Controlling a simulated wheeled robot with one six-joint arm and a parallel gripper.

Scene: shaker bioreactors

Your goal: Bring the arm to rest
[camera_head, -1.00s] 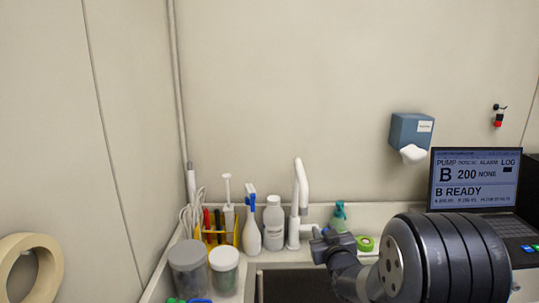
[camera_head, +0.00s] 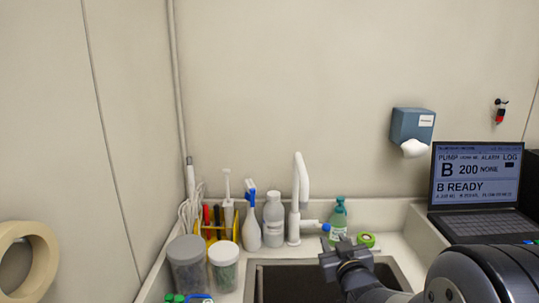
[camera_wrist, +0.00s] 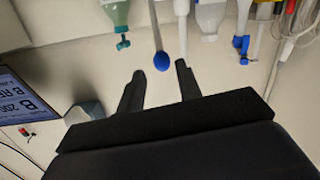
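My gripper (camera_wrist: 158,88) shows in the wrist view with its two dark fingers apart and nothing between them. In the head view my gripper (camera_head: 343,252) is above the sink, in front of the faucet. My dark arm comes in from the lower right corner. In the wrist view the blue-tipped faucet handle (camera_wrist: 161,61) appears beyond the fingertips, apart from them. The faucet (camera_head: 297,200) stands white and upright behind the sink.
The sink (camera_head: 262,277) lies under my gripper. Bottles, including a green one (camera_head: 339,217) and a white one (camera_head: 273,222), line the back. Two lidded jars (camera_head: 188,265) stand left. An open laptop (camera_head: 475,192) is at the right. A blue dispenser (camera_head: 411,125) hangs on the wall.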

